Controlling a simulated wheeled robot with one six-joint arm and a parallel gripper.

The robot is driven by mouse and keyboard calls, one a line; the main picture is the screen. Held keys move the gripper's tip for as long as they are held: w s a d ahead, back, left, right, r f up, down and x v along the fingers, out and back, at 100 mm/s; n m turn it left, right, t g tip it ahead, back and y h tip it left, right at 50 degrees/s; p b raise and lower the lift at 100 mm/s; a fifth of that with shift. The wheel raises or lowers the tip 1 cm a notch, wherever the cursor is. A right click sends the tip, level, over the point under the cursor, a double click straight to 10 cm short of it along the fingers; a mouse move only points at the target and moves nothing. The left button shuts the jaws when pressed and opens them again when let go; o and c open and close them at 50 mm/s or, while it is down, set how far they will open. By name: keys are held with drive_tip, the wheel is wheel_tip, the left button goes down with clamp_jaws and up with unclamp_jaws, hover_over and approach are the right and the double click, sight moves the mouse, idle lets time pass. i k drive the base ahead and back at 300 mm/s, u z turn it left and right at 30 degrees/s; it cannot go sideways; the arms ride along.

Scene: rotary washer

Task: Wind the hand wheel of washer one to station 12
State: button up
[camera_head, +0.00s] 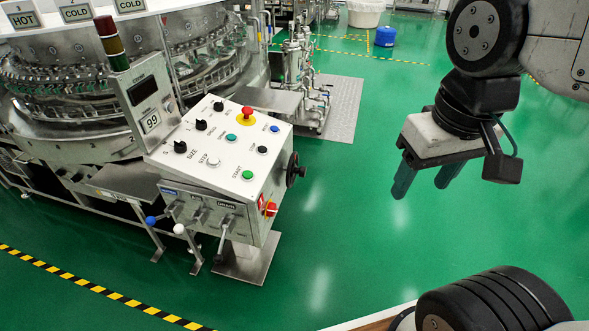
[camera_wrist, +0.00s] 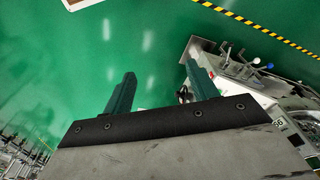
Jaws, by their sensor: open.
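The washer (camera_head: 60,125) is a round steel machine at the left of the head view. Its white control box (camera_head: 225,150) stands in front, with knobs and coloured buttons on its sloped top. A small black hand wheel (camera_head: 294,169) sits on the box's right side. It also shows in the wrist view as a dark shape (camera_wrist: 183,94) beside the right finger, partly hidden. My gripper (camera_head: 421,187) hangs open and empty to the right of the wheel, apart from it, its teal fingers pointing down. The same fingers (camera_wrist: 161,70) show spread in the wrist view.
A dark display (camera_head: 142,90) and a plate that seems to read 99 (camera_head: 151,122) stand behind the panel. Levers (camera_head: 222,240) stick out from the box's front. A red-yellow switch (camera_head: 267,207) is below the wheel. Green floor (camera_head: 350,235) is clear between box and gripper.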

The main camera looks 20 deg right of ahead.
sight(292, 169)
drive_tip(key=u, duration=0.55)
drive_tip(key=i, duration=1.25)
drive_tip(key=z, duration=0.4)
